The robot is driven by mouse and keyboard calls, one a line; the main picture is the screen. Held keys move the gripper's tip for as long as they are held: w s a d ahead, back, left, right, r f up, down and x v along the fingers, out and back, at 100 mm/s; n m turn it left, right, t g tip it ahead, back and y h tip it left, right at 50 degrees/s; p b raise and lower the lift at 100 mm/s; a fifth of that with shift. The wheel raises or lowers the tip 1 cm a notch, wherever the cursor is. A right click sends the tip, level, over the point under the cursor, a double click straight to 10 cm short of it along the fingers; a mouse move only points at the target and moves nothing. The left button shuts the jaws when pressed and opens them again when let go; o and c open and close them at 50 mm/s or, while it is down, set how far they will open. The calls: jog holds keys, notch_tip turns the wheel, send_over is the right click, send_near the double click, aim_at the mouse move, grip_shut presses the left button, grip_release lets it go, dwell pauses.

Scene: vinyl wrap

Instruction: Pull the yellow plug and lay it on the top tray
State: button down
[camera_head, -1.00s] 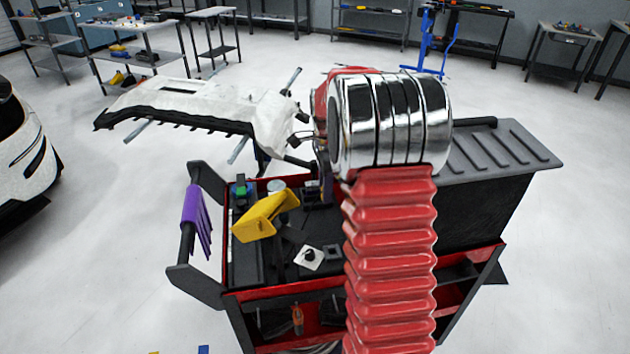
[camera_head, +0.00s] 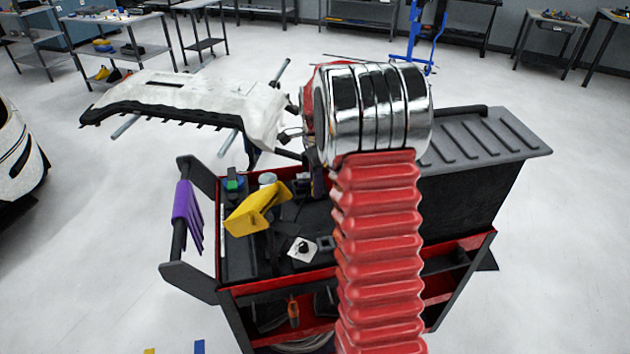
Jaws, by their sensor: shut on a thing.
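My gripper (camera_head: 289,122) shows only as small dark parts at the left of my chrome wrist, beside the right end of a white bumper-like panel (camera_head: 190,95). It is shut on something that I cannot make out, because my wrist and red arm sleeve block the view. I cannot make out a yellow plug for certain. A yellow wedge-shaped thing (camera_head: 257,209) lies on the cart's top tray (camera_head: 240,262), at the left, apart from my gripper. The tray is dark with a red rim, and my arm covers its right part.
The tray also bears a white square with a black knob (camera_head: 302,248) and small items at its back left. A purple cloth (camera_head: 187,212) hangs on the cart's left handle. A ribbed grey side shelf (camera_head: 487,138) extends right. Part of a car (camera_head: 18,150) stands left.

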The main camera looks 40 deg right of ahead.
jog(key=shift+s+f, duration=0.1)
jog(key=shift+f, duration=3.65)
jog(key=shift+r, duration=0.1)
jog(key=shift+f, duration=0.7)
jog(key=c, duration=1.5)
grip_release()
notch_tip(320, 180, up, 13)
jog(key=shift+f, duration=0.1)
jog(key=shift+r, duration=0.45)
